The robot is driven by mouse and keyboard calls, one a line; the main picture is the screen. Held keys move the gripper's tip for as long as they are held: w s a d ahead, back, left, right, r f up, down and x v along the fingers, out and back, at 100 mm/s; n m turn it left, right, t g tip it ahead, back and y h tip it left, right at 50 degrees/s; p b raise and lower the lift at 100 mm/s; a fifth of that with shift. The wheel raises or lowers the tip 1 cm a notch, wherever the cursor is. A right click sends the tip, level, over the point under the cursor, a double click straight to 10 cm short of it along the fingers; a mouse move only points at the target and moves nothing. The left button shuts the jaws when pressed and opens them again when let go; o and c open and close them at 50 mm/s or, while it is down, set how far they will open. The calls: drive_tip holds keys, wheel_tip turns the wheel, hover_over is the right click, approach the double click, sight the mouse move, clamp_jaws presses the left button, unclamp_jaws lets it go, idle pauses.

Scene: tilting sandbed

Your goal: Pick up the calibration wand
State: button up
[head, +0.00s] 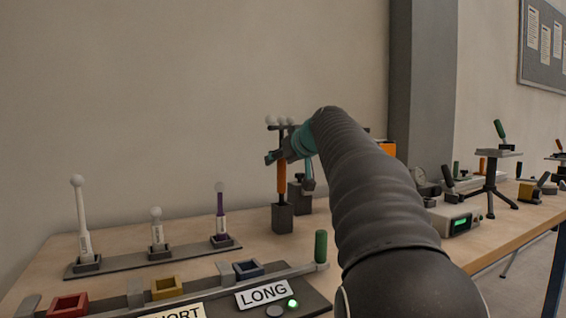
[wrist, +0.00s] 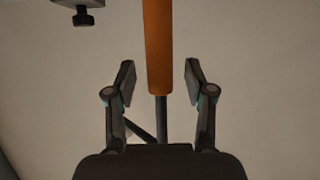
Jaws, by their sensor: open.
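The calibration wand, with an orange handle (head: 282,178), a dark crossbar and white balls on top, stands upright in a dark block holder (head: 283,218) in the head view. My gripper (head: 289,170) is at the wand's upper part, below the balls. In the wrist view the orange handle (wrist: 158,45) and its thin dark rod run between the open fingers of my gripper (wrist: 160,81). A gap shows on each side of it, and neither finger appears to touch it. My arm hides part of the bench behind.
A rack with white-balled probes (head: 157,230) stands left on the bench. In front is a panel with coloured sockets (head: 167,288) and a LONG label (head: 264,293). A green-lit instrument (head: 453,218) and a tripod stand (head: 491,185) are right. A dark clamp (wrist: 80,12) shows at upper left.

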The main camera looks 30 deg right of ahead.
clamp_jaws()
drive_tip(key=shift+r, duration=0.1)
drive_tip(key=shift+s+r, duration=0.2)
drive_tip(key=shift+r, duration=0.2)
wheel_tip(320, 180, up, 11)
drive_tip(key=p, duration=0.4)
drive_tip(key=s+b, duration=0.3)
drive_tip(key=s, duration=1.6)
drive_tip(key=shift+s+d+f+b, duration=0.2)
drive_tip(key=shift+s+d+b, duration=0.1)
drive_tip(key=shift+d+b, duration=0.1)
drive_tip(key=shift+a, duration=0.15)
